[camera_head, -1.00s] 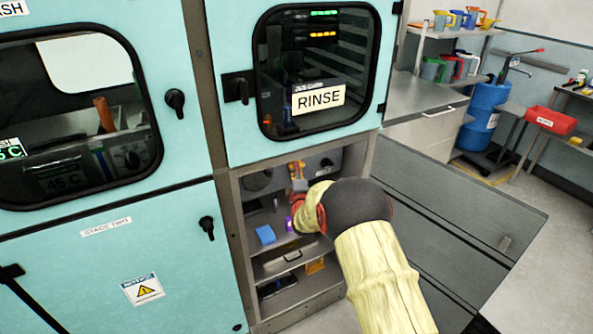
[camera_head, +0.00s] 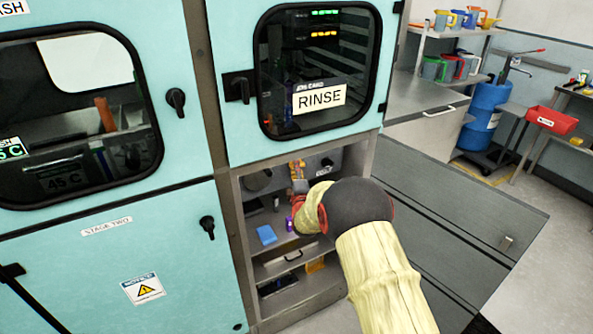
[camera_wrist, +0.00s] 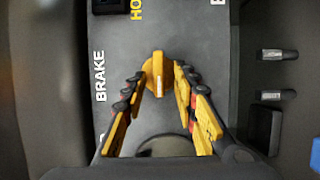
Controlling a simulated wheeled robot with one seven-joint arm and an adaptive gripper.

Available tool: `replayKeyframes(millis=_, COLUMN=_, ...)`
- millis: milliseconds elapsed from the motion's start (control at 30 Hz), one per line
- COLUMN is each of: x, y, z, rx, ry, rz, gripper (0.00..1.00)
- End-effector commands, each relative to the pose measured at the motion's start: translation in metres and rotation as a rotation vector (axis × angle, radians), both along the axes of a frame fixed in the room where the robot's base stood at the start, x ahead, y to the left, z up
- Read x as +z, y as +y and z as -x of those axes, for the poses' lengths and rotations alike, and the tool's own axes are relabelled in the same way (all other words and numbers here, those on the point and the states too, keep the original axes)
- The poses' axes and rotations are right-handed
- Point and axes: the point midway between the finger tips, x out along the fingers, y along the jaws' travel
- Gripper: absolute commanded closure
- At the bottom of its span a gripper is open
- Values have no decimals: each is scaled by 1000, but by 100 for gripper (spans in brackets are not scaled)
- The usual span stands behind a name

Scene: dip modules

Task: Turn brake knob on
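The brake knob (camera_wrist: 158,68) is yellow with a white mark on its handle. It sits on a dark grey panel (camera_wrist: 200,35) to the right of the word BRAKE. My gripper (camera_wrist: 161,76) is open, with one yellow-and-black finger on each side of the knob. The fingertips are close to the knob's sides, and a gap shows beside its handle. Contact cannot be told. In the head view my gripper (camera_head: 297,170) reaches into the open compartment below the RINSE window, and the arm hides part of the panel.
A dark round part (camera_wrist: 165,147) lies below the knob, and metal pins (camera_wrist: 277,54) stand at the right. In the head view a blue block (camera_head: 266,235) rests on the compartment shelf. The open grey door (camera_head: 450,215) extends to the right of my arm.

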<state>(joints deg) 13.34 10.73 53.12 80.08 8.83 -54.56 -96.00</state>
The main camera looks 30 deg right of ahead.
Motion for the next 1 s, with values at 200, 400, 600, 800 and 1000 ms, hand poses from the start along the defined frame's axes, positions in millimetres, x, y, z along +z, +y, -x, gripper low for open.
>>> replayKeyframes(millis=200, x=0, y=12, z=32, rx=1, ry=1, rz=0, gripper=71)
replayKeyframes(millis=400, x=0, y=27, z=69, rx=1, ry=0, rz=0, gripper=71)
replayKeyframes(millis=600, x=-1, y=37, z=97, rx=1, ry=1, rz=0, gripper=71)
replayKeyframes(millis=800, x=-1, y=41, z=107, rx=1, ry=1, rz=0, gripper=71)
replayKeyframes(millis=1000, x=-1, y=41, z=108, rx=1, ry=0, rz=0, gripper=71)
